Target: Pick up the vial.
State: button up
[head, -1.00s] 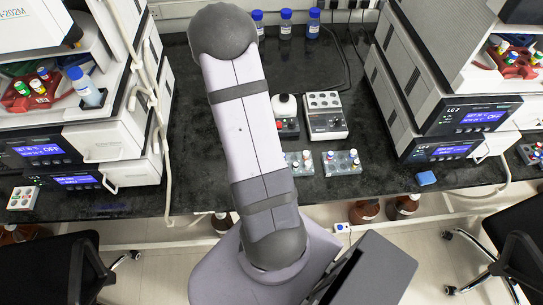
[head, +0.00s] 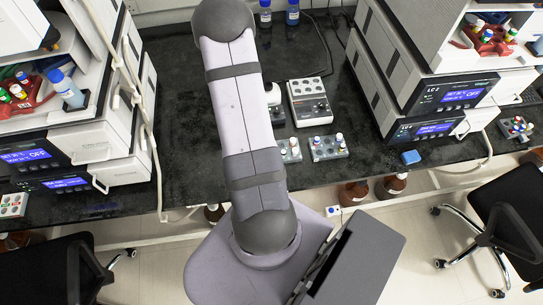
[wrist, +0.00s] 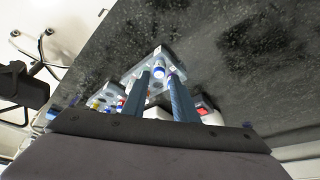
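In the wrist view my gripper (wrist: 158,78) has its two blue-grey fingers apart, with nothing held between them. A vial with a white and blue top (wrist: 159,71) stands in a grey rack (wrist: 136,72) beyond the fingertips and shows in the gap between them. I cannot tell how far the tips are from it. In the head view the small racks with vials are the right rack (head: 329,148) and the left rack (head: 290,150), partly behind my arm. My gripper is hidden there. Which vial is meant is unclear, as several stand in the racks.
A white device with a block of wells (head: 310,101) stands behind the racks. Instrument stacks rise at left (head: 105,135) and right (head: 430,90). Blue-capped bottles (head: 292,13) stand at the back. A blue block (head: 410,157) lies near the front edge. Dark bench is clear right of the racks.

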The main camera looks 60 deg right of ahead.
jog(key=shift+x, duration=2)
jog(key=shift+s, duration=0.1)
jog(key=shift+r, duration=0.1)
grip_shut()
